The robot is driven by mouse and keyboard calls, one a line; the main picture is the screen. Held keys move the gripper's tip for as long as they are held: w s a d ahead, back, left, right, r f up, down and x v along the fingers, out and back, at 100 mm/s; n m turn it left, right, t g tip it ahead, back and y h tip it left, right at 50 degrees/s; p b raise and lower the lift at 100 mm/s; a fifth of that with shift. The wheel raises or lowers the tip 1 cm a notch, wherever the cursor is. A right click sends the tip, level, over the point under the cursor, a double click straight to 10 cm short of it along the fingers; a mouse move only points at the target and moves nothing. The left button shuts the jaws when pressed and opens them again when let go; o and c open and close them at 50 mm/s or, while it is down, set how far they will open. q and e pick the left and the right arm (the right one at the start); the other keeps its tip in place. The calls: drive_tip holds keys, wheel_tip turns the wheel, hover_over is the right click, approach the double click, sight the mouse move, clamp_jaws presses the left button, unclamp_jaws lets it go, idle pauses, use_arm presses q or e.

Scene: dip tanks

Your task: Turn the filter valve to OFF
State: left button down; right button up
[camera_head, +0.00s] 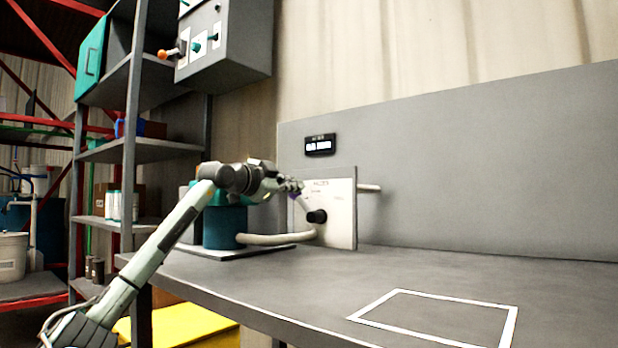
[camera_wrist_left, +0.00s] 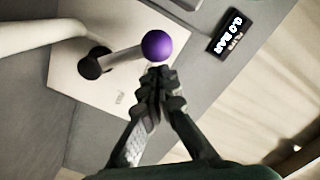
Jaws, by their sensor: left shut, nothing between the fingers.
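The filter valve has a pale lever (camera_wrist_left: 122,57) that runs from a black hub (camera_wrist_left: 95,63) to a purple ball knob (camera_wrist_left: 157,45). It is mounted on a white panel (camera_wrist_left: 80,103). In the head view the black hub (camera_head: 316,216) sits low on the white panel (camera_head: 341,207), and the lever (camera_head: 304,204) slants up and left. My left gripper (camera_wrist_left: 158,75) is shut and empty, its fingertips right beside the knob. I cannot tell if they touch it. In the head view my left gripper (camera_head: 292,184) partly hides the knob. The panel's lettering is too small to read.
A black display (camera_head: 319,145) above the panel appears to read 0.0 BAR in the wrist view. A pale hose (camera_head: 282,239) joins a teal canister (camera_head: 224,227) to the panel. A control box (camera_head: 228,45) hangs upper left. The bench's right side is clear around a white outline (camera_head: 440,299).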

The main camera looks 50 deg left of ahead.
use_arm(q)
drive_tip(key=shift+a+f, duration=0.1)
idle(0.4)
drive_tip(key=v, duration=1.2)
